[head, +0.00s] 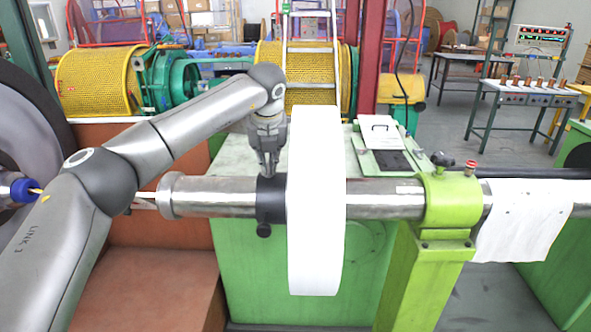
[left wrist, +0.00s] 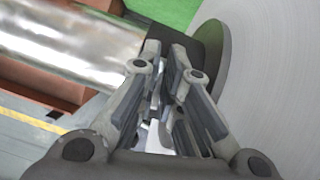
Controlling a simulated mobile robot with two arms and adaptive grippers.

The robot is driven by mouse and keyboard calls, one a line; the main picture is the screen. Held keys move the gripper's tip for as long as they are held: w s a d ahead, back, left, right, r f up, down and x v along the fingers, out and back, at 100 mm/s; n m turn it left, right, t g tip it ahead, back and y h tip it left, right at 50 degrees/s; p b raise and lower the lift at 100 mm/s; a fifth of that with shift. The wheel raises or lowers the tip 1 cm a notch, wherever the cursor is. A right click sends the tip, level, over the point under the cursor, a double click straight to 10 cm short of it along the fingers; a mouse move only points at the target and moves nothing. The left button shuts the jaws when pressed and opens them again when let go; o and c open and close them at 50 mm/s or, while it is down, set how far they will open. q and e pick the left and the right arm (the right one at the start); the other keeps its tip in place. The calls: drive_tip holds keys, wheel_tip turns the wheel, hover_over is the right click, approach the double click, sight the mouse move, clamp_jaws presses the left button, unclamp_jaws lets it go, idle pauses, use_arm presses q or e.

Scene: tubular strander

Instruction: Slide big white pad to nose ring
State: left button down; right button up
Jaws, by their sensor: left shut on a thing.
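The big white pad (head: 316,200) is a large white disc around the horizontal metal shaft (head: 385,198) in the head view. Its broad face fills the right of the left wrist view (left wrist: 275,80). A black collar (head: 270,203) with a knob below sits around the shaft, against the pad's left side. My left gripper (head: 268,170) points down onto the collar's top and is shut on it; the collar also shows between and behind the fingers in the left wrist view (left wrist: 208,42). A wider metal ring (head: 172,195), seemingly the nose ring, is at the shaft's left end. My right gripper is out of view.
Bare shaft lies between the collar and the left ring. A green bearing stand (head: 450,205) holds the shaft right of the pad. A green cabinet (head: 235,255) stands behind and below. A white sheet (head: 522,220) hangs at the right.

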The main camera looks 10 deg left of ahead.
use_arm(q)
drive_tip(key=a, duration=0.3)
drive_tip(key=shift+s+a, duration=0.2)
drive_tip(key=shift+s, duration=0.15)
drive_tip(key=shift+d+r, duration=0.1)
drive_tip(key=shift+d, duration=0.1)
drive_tip(key=c, duration=1.6)
unclamp_jaws()
drive_tip(key=shift+d, duration=0.2)
drive_tip(key=v, duration=0.8)
drive_tip(key=shift+a, duration=0.1)
